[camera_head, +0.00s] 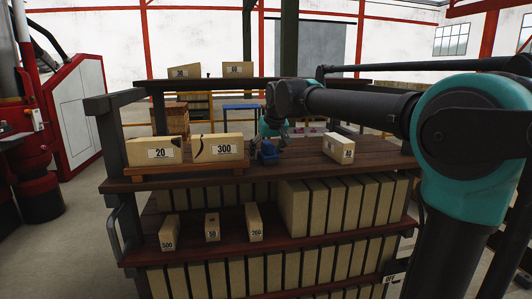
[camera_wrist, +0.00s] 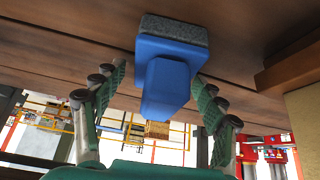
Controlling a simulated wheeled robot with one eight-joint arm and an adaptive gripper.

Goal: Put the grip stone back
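The grip stone is a blue block with a blue handle (camera_wrist: 166,88) and a grey rough face (camera_wrist: 172,30). It rests on the middle wooden shelf, and in the head view the blue grip stone (camera_head: 267,153) sits just right of the block marked 300. My gripper (camera_wrist: 160,82) is open, with one green-padded finger on each side of the handle and visible gaps between. The wrist view looks upside down, with the shelf at the top.
Blocks marked 20 (camera_head: 163,152) and 300 (camera_head: 219,149) stand on a wooden strip left of the stone. A block marked 40 (camera_head: 339,149) stands to the right. Smaller blocks and rows of slabs fill the lower shelf (camera_head: 190,249). Bare shelf (camera_head: 297,161) lies between stone and 40.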

